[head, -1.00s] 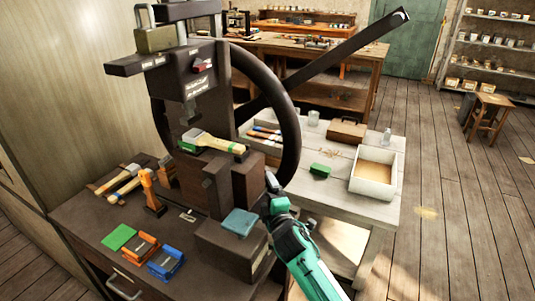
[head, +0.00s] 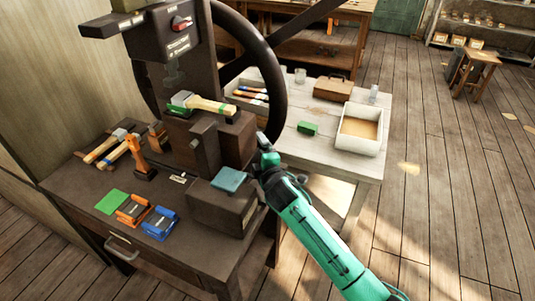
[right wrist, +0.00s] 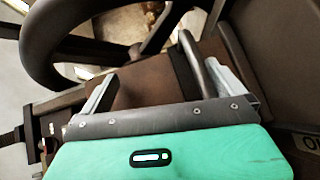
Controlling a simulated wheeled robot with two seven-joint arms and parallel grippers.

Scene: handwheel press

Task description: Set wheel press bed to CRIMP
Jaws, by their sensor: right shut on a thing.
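The press is a dark brown machine with a tall column (head: 190,65) on the workbench. Its large dark handwheel (head: 289,75) stands behind and right of the column, and shows at the upper left in the right wrist view (right wrist: 38,60). A red knob (head: 180,23) and pale lettering are on the column's head; the lettering is too small to read. My left gripper is out of view.
A teal pad (head: 229,179) lies on a dark box (head: 220,207) left of my right arm. Orange and blue holders (head: 160,223) and several tools sit on the bench's left. A pale table (head: 335,155) with an open box (head: 359,130) stands behind.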

